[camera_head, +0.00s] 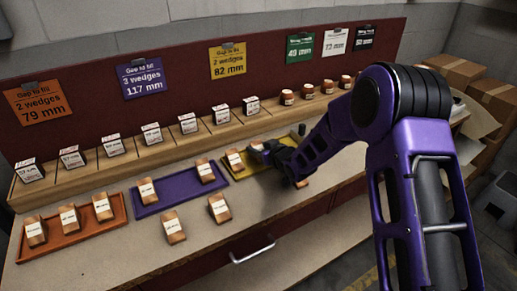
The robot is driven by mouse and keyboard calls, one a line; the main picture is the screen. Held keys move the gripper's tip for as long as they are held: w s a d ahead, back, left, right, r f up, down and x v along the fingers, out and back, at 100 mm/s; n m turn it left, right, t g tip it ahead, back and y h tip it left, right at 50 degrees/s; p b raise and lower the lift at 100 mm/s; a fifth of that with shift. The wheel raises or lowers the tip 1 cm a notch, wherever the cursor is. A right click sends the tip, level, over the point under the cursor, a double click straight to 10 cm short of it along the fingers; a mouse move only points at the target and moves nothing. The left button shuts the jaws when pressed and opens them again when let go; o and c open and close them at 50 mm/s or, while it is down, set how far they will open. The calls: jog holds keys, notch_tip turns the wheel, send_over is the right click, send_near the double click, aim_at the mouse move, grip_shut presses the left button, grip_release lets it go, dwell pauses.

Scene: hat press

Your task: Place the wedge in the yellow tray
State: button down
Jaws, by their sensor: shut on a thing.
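The yellow tray (237,176) lies on the bench, partly hidden by my arm. A tan wedge with a white label (234,159) stands in its left part. My gripper (263,149) is over the tray's back part, shut on another tan wedge (256,146). The held wedge is mostly covered by the fingers, and I cannot tell whether it touches the tray. Loose wedges stand on the bench in front, one on the left (174,227) and one on the right (219,208).
A purple tray (177,190) holds two wedges, and an orange tray (75,241) holds three. A wooden shelf (170,147) with labelled blocks runs behind. A yellow card (228,60) hangs on the red back panel. The front bench strip is mostly clear.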

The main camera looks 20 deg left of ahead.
jog(key=shift+f, duration=0.2)
jog(key=shift+c, duration=1.7)
grip_release()
jog(key=shift+r, duration=0.1)
jog(key=shift+s+d+r, duration=0.1)
jog(key=shift+d+r, duration=0.1)
jog(key=shift+r, duration=0.05)
jog(key=p+v, duration=0.1)
jog(key=v, duration=1)
jog(key=shift+s+d+r, duration=0.15)
jog(key=shift+s, duration=0.1)
